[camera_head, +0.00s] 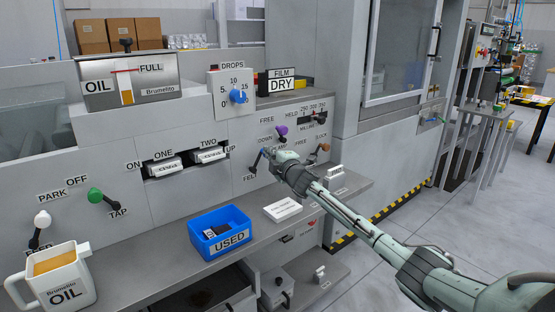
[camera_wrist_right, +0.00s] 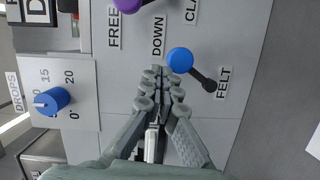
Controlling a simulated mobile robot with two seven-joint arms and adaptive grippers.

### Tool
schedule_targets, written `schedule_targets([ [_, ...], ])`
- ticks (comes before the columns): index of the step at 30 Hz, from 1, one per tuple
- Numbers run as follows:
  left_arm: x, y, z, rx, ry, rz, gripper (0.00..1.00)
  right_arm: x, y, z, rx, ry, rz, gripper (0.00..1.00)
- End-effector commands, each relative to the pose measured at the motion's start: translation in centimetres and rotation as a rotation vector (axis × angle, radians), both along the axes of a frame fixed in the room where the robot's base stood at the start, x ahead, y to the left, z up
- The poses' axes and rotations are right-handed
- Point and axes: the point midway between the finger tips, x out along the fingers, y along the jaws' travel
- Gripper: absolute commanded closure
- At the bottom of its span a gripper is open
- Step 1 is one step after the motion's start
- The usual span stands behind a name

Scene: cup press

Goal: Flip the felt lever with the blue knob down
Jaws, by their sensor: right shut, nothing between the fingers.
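The felt lever's blue knob (camera_wrist_right: 180,60) shows in the right wrist view, on a dark arm running to a pivot beside the FELT label (camera_wrist_right: 224,83). The DOWN label (camera_wrist_right: 157,37) is on the other side of the knob. My right gripper (camera_wrist_right: 163,72) is shut and empty, its fingertips right beside the knob; I cannot tell whether they touch it. In the head view my right gripper (camera_head: 270,154) is at the panel and partly hides the lever. My left gripper is not in view.
Below, a blue USED bin (camera_head: 221,222) and a white box (camera_head: 283,212) stand on the shelf. A white oil jug (camera_head: 64,284) is at the lower left.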

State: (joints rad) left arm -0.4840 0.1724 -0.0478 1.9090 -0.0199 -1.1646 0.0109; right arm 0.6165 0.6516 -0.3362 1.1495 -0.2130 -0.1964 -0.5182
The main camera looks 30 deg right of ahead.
Motion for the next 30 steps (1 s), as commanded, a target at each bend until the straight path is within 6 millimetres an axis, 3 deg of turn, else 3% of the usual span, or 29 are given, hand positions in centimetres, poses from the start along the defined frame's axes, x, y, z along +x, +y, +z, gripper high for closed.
schedule_targets([
  [9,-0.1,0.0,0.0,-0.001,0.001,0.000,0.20,-6.5,1.1,0.2,-0.003,0.000,0.003,1.00],
  [15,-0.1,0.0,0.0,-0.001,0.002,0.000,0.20,-9.2,1.6,0.4,-0.001,-0.002,0.002,1.00],
  [30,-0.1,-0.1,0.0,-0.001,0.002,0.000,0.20,-10.1,1.7,0.6,-0.001,-0.004,0.001,1.00],
])
